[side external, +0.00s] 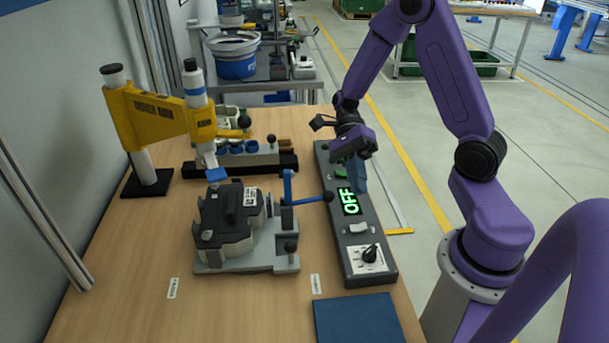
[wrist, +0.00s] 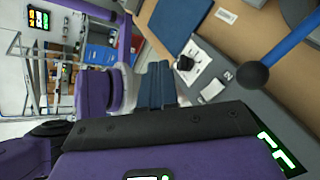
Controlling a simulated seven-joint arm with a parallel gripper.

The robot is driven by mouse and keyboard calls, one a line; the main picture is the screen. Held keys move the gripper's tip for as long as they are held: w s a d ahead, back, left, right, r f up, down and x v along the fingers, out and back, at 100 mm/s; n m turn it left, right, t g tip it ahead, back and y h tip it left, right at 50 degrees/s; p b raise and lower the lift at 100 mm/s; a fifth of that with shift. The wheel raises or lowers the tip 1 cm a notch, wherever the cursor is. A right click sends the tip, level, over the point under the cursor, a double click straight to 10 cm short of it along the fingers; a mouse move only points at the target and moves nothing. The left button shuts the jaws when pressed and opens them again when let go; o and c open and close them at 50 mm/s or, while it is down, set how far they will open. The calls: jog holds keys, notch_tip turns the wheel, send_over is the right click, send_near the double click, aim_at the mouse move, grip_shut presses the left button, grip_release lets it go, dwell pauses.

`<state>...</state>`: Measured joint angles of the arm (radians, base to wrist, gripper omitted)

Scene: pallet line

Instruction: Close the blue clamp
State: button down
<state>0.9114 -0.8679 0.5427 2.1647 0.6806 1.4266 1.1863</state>
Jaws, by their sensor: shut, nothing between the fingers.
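The blue clamp (side external: 288,187) stands at the right side of a grey fixture (side external: 280,264). Its blue lever arm reaches right and ends in a black ball knob (side external: 328,197). The fixture holds a dark housing (side external: 230,218) with a white label. In the wrist view the blue lever (wrist: 292,48) and its ball knob (wrist: 252,75) show at the upper right. My gripper (side external: 361,187) is shut and empty, above the control panel and to the right of the knob, apart from it. Its blue fingers (wrist: 160,85) also show in the wrist view.
The grey control panel (side external: 375,271) with a lit green OFF sign lies below my gripper. A yellow press (side external: 157,115) stands at the back left. A blue mat (side external: 357,320) lies at the front. A rack with knobs (side external: 240,160) is behind the fixture.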

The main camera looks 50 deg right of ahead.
jog(key=w+d+f+m+t+y, duration=0.2)
jog(key=w+d+m+t+y, duration=0.75)
jog(key=m, duration=0.65)
jog(key=w+a, duration=0.2)
jog(key=a, duration=1)
jog(key=shift+a+f+m+g+h, duration=0.25)
jog(key=shift+a+m+g+h, duration=0.05)
jog(key=shift+g+h, duration=0.15)
